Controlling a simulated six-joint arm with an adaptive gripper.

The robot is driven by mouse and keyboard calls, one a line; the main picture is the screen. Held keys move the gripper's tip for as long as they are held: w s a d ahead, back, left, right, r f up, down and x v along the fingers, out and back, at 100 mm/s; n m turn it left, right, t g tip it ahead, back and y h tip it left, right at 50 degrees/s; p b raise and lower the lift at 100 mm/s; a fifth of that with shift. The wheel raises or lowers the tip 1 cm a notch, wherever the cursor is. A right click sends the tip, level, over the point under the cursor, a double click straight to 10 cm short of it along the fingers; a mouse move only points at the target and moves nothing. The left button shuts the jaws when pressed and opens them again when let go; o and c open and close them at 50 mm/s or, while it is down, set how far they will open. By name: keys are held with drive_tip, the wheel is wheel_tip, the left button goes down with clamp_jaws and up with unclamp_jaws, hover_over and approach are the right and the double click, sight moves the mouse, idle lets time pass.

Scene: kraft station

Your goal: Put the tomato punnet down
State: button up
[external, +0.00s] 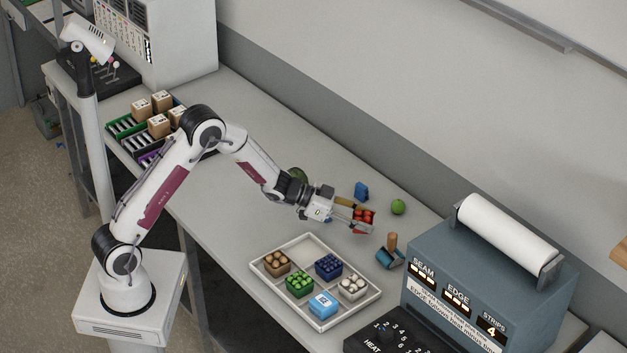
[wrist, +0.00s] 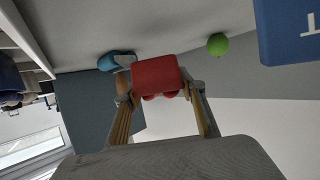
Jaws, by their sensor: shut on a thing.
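The tomato punnet (external: 364,215) is a small red tray with round red tomatoes. My gripper (external: 357,217) is shut on it and holds it out over the table, beyond the far side of the white divided tray (external: 373,297). In the wrist view the red punnet (wrist: 156,75) sits between the two fingers of my gripper (wrist: 158,92), tomatoes partly showing below its red face. The tray holds punnets of brown, green, dark blue and whitish items and a light blue pack. One back compartment looks empty.
A blue block (external: 361,190) and a green ball (external: 398,207) stand on the table behind the punnet. A blue tool with a wooden handle (external: 391,252) lies to the right, before the grey sealing machine (external: 480,265). Boxes in crates (external: 125,126) stand far left.

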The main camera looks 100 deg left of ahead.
drive_tip(key=shift+f, duration=0.1)
drive_tip(key=shift+f, duration=1.75)
drive_tip(key=shift+f, duration=0.1)
drive_tip(key=o, duration=1.1)
drive_tip(key=shift+o, duration=0.2)
drive_tip(key=shift+s, duration=0.1)
drive_tip(key=shift+v, duration=5.95)
drive_tip(key=shift+r, duration=0.3)
